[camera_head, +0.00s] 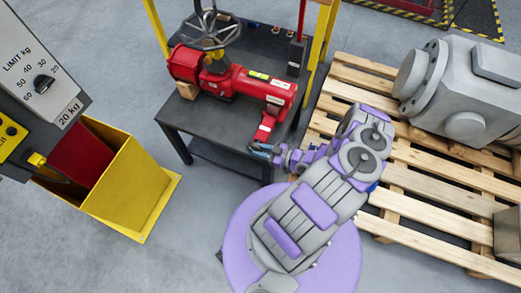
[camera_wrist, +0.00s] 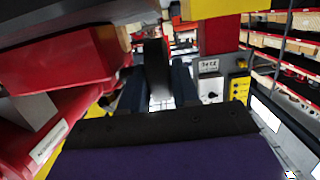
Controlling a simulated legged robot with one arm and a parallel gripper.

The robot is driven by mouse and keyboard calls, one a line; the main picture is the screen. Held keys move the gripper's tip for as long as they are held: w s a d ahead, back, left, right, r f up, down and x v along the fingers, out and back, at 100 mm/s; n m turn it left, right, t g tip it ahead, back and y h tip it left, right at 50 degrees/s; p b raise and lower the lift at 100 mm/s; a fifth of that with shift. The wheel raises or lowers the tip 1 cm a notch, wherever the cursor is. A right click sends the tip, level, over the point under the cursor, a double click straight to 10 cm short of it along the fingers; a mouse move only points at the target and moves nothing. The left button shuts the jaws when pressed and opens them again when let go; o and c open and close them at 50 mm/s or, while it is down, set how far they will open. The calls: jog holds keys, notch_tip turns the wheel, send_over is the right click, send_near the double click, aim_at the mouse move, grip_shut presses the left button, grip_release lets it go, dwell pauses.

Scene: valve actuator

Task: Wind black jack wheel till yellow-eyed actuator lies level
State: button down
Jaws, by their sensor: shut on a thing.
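The red actuator (camera_head: 232,80) lies on the dark table, with yellow labels and a yellow part under a large dark handwheel (camera_head: 210,30). A red piece (camera_head: 265,127) extends from its right end toward the near table edge. My gripper (camera_head: 257,148) is at that edge, just below the red piece. In the wrist view, my gripper (camera_wrist: 158,95) is shut on a dark upright piece, which looks like the rim of the black jack wheel (camera_wrist: 157,65). The rest of that wheel is hidden, and I cannot judge the actuator's exact tilt.
The dark table (camera_head: 190,125) has a yellow frame behind it. A yellow bin (camera_head: 130,190) and a panel marked "LIMIT kg" (camera_head: 40,70) stand at left. A wooden pallet (camera_head: 425,160) with a grey gearbox-like casing (camera_head: 455,90) is at right. Grey floor is clear at lower left.

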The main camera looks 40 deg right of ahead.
jog(key=shift+d+f+t, duration=0.1)
jog(key=shift+t, duration=0.2)
dwell(0.5)
jog(key=c, duration=0.9)
grip_release()
jog(key=p+v, duration=0.2)
jog(key=v, duration=1.5)
jog(key=shift+s+d, duration=0.1)
jog(key=shift+s, duration=0.05)
